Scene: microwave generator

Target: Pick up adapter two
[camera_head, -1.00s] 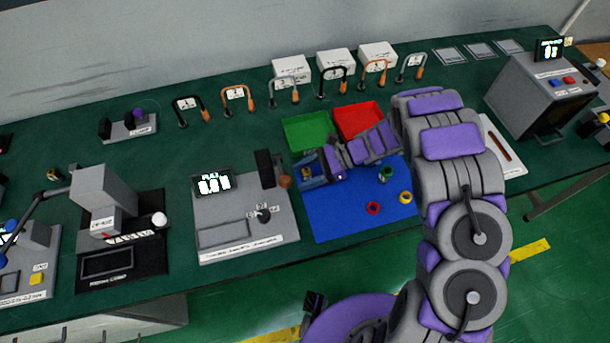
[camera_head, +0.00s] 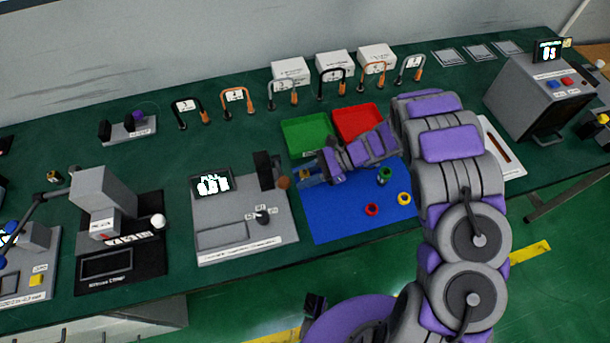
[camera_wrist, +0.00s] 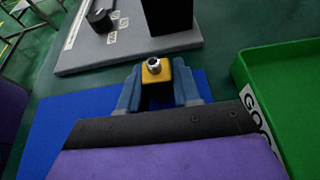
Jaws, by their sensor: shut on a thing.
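My gripper (camera_wrist: 157,88) has blue fingers and is shut on a small yellow block-like adapter with a metal connector (camera_wrist: 154,67) on top, in the wrist view. The held adapter is over the blue mat (camera_wrist: 60,125). In the head view my gripper (camera_head: 308,175) is near the mat's upper left corner, below the green tray, and the adapter there is small and partly hidden. A green part (camera_head: 385,176), a red ring (camera_head: 372,209) and a yellow ring (camera_head: 404,198) lie on the blue mat. I cannot tell which is adapter two by any label.
The green tray (camera_head: 306,122) and red tray (camera_head: 357,108) stand behind the mat. A grey device with a screen (camera_head: 240,215) and a black upright block stands just left of my gripper. The front part of the blue mat is clear.

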